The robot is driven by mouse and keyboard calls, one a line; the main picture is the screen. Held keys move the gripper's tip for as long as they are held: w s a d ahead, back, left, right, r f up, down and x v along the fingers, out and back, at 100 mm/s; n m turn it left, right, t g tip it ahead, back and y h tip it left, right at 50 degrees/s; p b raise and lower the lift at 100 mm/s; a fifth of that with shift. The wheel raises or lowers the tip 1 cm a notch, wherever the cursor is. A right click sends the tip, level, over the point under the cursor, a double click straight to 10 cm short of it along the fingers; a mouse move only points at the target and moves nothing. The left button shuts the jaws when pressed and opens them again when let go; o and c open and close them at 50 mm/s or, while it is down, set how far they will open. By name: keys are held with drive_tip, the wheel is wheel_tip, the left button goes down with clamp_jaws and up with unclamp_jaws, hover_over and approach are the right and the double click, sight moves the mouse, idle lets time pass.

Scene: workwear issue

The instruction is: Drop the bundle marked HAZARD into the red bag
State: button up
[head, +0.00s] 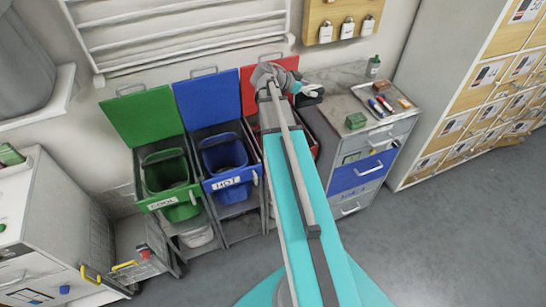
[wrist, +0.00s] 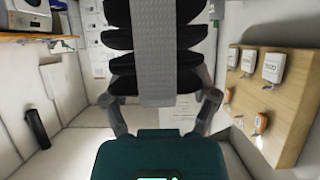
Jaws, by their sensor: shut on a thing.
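My gripper (head: 304,90) is shut on a black, layered bundle (head: 311,96) above the back right of the red station. In the wrist view the bundle (wrist: 122,41) shows dark stacked folds with a grey band down the middle, between the grey fingers. No HAZARD marking is readable on it. The red station shows a raised red lid (head: 248,92) and a red edge (head: 309,142) right of my arm. My arm hides most of it, and I cannot make out the red bag.
Left of the red station stand a blue bin marked HOT (head: 223,157) and a green bin marked COOL (head: 166,174), lids raised. To the right is a grey cabinet (head: 368,150) with a tray (head: 385,103) and small items on top. A wooden board (head: 341,12) with tags hangs behind.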

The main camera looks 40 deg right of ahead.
drive_tip(key=shift+w+a+f, duration=0.1)
drive_tip(key=shift+w+a, duration=0.05)
drive_tip(key=shift+w, duration=0.15)
drive_tip(key=w+f+b, duration=0.7)
drive_tip(key=f+b, duration=0.3)
drive_tip(key=w+d+f+b, duration=0.1)
drive_tip(key=w+f+b, duration=0.6)
drive_tip(key=f+b, duration=0.4)
drive_tip(key=shift+d, duration=0.25)
drive_tip(key=shift+f+b, duration=0.15)
drive_tip(key=shift+b, duration=0.15)
drive_tip(key=shift+f+b, duration=2.85)
drive_tip(key=o, duration=1.1)
